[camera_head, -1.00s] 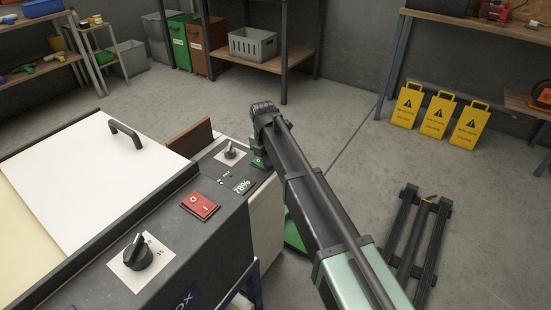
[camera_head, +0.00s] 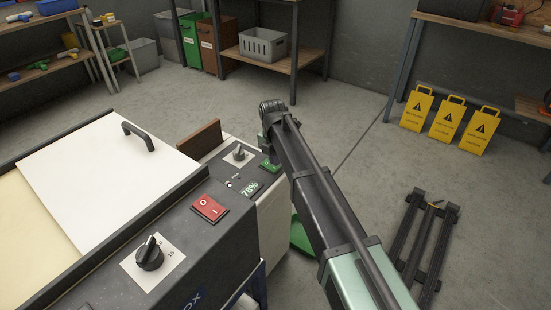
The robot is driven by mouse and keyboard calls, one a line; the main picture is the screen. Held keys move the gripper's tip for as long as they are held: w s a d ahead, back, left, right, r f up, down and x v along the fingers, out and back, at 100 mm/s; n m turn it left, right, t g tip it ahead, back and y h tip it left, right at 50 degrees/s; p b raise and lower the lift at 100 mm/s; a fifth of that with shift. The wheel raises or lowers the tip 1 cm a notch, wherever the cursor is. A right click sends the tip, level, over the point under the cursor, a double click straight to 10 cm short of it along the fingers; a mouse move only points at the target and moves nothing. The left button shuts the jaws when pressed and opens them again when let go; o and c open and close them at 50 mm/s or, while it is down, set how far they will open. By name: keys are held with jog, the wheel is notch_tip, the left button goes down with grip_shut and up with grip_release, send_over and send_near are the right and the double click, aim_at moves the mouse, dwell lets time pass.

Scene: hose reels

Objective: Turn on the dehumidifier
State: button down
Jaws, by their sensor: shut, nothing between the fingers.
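The unit with a 78% display (camera_head: 250,189), which looks like the dehumidifier, has a dark top panel and a pale side. Its panel also holds a small knob on a light plate (camera_head: 239,154), small indicator lights and a green switch (camera_head: 269,166) at the far right corner. My gripper (camera_head: 266,147) is shut and empty, pointing down just above and beside the green switch. The wrist and arm hide much of the fingers, and I cannot tell whether they touch the switch.
A red rocker switch (camera_head: 209,208) and a black dial knob (camera_head: 150,257) sit on the nearer dark panel. A white lid with a handle (camera_head: 138,137) lies left.

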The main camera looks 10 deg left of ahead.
notch_tip(320, 180, up, 13)
jog(key=d+p, duration=0.1)
jog(key=p, duration=1.1)
jog(key=shift+s+d+r+p, duration=0.2)
jog(key=shift+s+d+p, duration=0.05)
jog(key=shift+s+p, duration=0.1)
